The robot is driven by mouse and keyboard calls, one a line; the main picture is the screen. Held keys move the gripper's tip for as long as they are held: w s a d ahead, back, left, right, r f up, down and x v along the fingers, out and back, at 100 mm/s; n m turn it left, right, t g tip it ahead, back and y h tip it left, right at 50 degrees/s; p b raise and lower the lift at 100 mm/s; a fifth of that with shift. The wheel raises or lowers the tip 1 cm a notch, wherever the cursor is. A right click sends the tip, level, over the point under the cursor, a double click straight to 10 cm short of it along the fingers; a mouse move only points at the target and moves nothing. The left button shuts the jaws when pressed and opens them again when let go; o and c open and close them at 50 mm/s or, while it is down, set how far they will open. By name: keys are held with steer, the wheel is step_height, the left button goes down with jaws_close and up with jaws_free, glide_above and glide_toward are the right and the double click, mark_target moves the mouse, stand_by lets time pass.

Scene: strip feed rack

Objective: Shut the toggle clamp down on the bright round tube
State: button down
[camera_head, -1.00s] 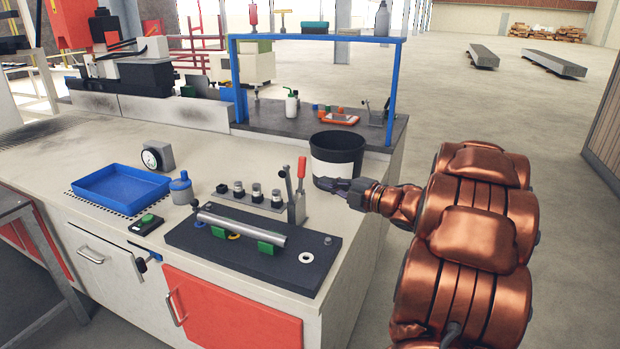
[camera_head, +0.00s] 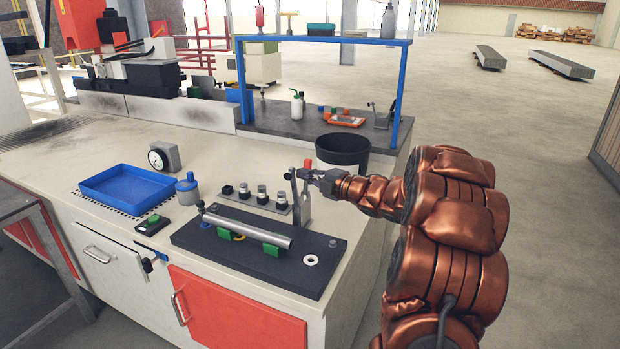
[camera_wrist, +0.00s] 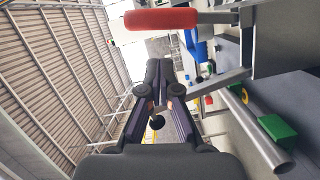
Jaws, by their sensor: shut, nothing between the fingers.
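The bright round tube (camera_head: 246,227) lies across green rests on a dark fixture plate (camera_head: 205,242); it also shows in the wrist view (camera_wrist: 258,140). The toggle clamp (camera_head: 303,207) stands at the plate's back edge, its pressing arm raised off the tube. Its red handle (camera_head: 308,164) points up, and it crosses the top of the wrist view (camera_wrist: 160,20). My gripper (camera_head: 303,174) is shut and empty at the upper part of the clamp, by the handle. The wrist view shows its closed fingers (camera_wrist: 160,75) beside the handle; contact cannot be told.
A dark bin (camera_head: 343,150) stands just behind my gripper. A row of small knobs (camera_head: 253,194) sits left of the clamp. A blue tray (camera_head: 127,187), a grey-blue bottle (camera_head: 187,189) and a dial gauge (camera_head: 163,157) are farther left. A blue frame (camera_head: 322,42) rises behind.

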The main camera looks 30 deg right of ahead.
steer(key=shift+w+d+f, duration=0.15)
steer(key=shift+w+d, duration=0.2)
steer(key=shift+d, duration=0.15)
steer(key=shift+w+d+f, duration=0.1)
steer(key=shift+w+d, duration=0.2)
steer(key=shift+d, duration=0.2)
steer(key=shift+p, duration=0.4)
